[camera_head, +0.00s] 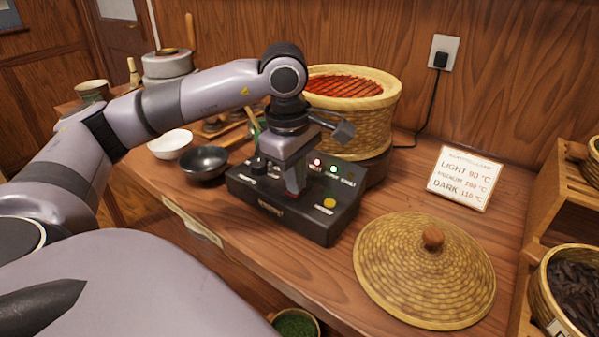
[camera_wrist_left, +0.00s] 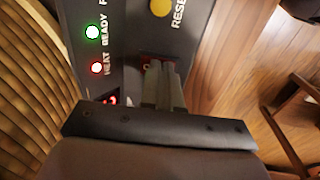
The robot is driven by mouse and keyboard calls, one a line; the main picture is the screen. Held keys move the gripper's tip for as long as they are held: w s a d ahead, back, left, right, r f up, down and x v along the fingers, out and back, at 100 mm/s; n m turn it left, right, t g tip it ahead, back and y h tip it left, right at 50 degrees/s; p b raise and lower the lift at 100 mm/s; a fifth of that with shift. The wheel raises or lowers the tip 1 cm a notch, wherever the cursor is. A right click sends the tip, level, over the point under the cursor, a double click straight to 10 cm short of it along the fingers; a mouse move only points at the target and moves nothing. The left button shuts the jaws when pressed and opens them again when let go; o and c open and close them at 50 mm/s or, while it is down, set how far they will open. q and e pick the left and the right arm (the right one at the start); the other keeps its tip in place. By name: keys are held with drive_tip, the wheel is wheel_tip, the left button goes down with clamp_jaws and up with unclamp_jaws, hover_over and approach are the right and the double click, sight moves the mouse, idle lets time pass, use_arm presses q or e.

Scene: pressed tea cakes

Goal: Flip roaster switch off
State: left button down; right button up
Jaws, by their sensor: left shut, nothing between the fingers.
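The roaster is a woven round basket (camera_head: 362,125) with a red glowing grate on top, standing behind a black control box (camera_head: 310,222). The box carries a lit HEAT light (camera_head: 317,162), a green READY light (camera_head: 334,169), a yellow reset button (camera_head: 329,203) and a dark knob (camera_head: 259,164). My left gripper (camera_head: 295,191) is shut and empty, pointing down at the box's middle. In the left wrist view its fingertips (camera_wrist_left: 160,66) are at a dark red switch (camera_wrist_left: 147,66), mostly hidden by the fingers. I cannot tell the switch's position or whether they touch. My right gripper is out of view.
A woven lid (camera_head: 400,265) lies right of the box, with a temperature card (camera_head: 465,178) behind it. A black bowl (camera_head: 205,163) and white bowl (camera_head: 170,143) stand left. A wooden rack (camera_head: 565,200) stands at the right edge.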

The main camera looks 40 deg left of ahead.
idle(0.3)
use_arm(q)
drive_tip(key=shift+r, duration=0.25)
drive_tip(key=r+p, duration=0.3)
drive_tip(key=shift+s+r, duration=0.25)
drive_tip(key=shift+r, duration=0.05)
wheel_tip(320, 180, up, 6)
drive_tip(key=f, duration=0.1)
wheel_tip(320, 180, up, 5)
drive_tip(key=p, duration=0.2)
hover_over(292, 195)
drive_tip(key=shift+s, duration=0.25)
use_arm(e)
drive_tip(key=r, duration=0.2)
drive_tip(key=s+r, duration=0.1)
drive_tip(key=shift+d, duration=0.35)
use_arm(q)
drive_tip(key=shift+f, duration=0.1)
